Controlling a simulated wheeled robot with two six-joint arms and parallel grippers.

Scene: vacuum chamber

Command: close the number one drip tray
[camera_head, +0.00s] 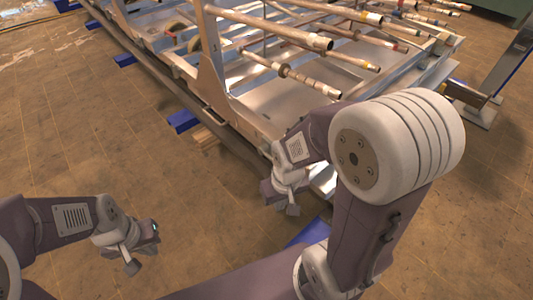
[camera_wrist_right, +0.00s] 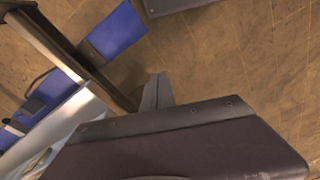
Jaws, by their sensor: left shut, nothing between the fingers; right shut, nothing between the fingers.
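A long metal rack (camera_head: 215,60) with pipes runs from the upper left to the upper right. Flat shiny metal panels (camera_head: 278,97) lie low inside it and may be drip trays; no number is readable, so I cannot tell which is number one. My right gripper (camera_head: 293,209) is shut and empty at the rack's near end, partly hidden by my own arm. In the right wrist view its fingers (camera_wrist_right: 158,92) point toward the floor beside the rack. My left gripper (camera_head: 132,267) is shut and empty over bare floor, well left of the rack.
Several pipes (camera_head: 290,75) stick out over the rack toward the right. Blue blocks (camera_head: 183,121) stand along the rack's left side; another blue piece (camera_wrist_right: 117,32) shows in the right wrist view. A metal post (camera_head: 500,75) stands at right. The brown tiled floor (camera_head: 80,140) at left is clear.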

